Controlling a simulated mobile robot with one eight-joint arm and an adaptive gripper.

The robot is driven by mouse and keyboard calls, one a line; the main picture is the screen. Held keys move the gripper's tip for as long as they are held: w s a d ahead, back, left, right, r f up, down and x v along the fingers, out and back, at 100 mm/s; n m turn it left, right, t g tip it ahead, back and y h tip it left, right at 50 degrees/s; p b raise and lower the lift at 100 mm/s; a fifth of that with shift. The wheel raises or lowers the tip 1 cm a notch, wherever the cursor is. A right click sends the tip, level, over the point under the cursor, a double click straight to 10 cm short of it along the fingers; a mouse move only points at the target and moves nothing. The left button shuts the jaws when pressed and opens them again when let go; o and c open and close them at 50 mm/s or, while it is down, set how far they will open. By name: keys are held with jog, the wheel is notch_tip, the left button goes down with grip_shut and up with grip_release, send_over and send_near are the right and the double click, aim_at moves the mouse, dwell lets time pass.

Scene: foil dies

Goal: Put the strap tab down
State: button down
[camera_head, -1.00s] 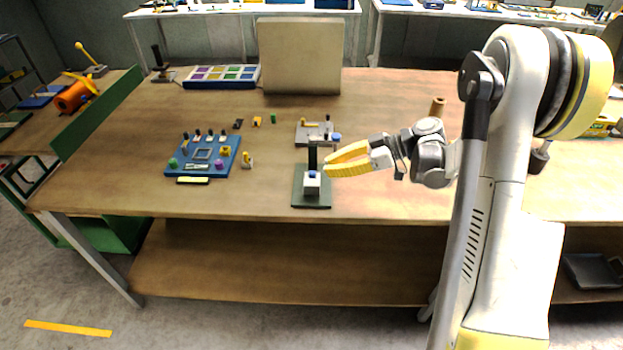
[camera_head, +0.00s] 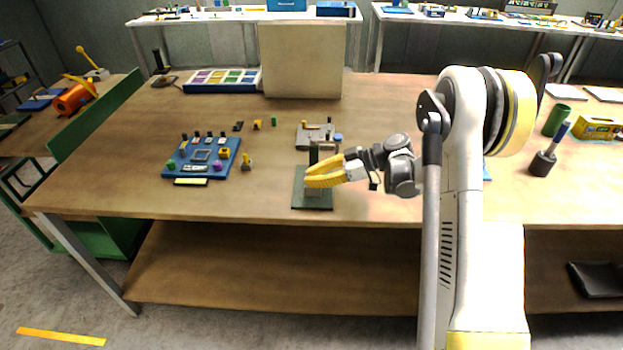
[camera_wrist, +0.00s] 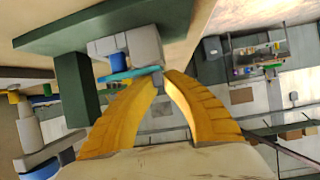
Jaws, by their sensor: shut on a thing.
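My gripper (camera_head: 308,177) is at the small press-like fixture with a dark green base plate (camera_head: 312,204). In the wrist view its yellow fingers (camera_wrist: 163,74) are closed together at the tips on a small grey piece, which I take as the strap tab (camera_wrist: 157,82); most of it is hidden. The tips are close beside a light grey block (camera_wrist: 140,44) with a blue knob (camera_wrist: 117,62). A thin teal strip (camera_wrist: 130,74) runs beside the block to the fingertips. I cannot tell whether the tab touches the block or the strip. A dark green post (camera_wrist: 76,88) stands beside the block.
A blue board (camera_head: 200,158) with small parts lies to the left, with a yellow piece (camera_head: 247,163) beside it. A grey plate with parts (camera_head: 311,137) is just behind the fixture. A beige panel (camera_head: 302,60) stands farther back. The bench front between board and fixture is clear.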

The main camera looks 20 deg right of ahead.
jog(key=shift+f, duration=0.2)
jog(key=c, duration=1.5)
grip_release()
jog(key=shift+c, duration=0.2)
jog(key=shift+r, duration=0.15)
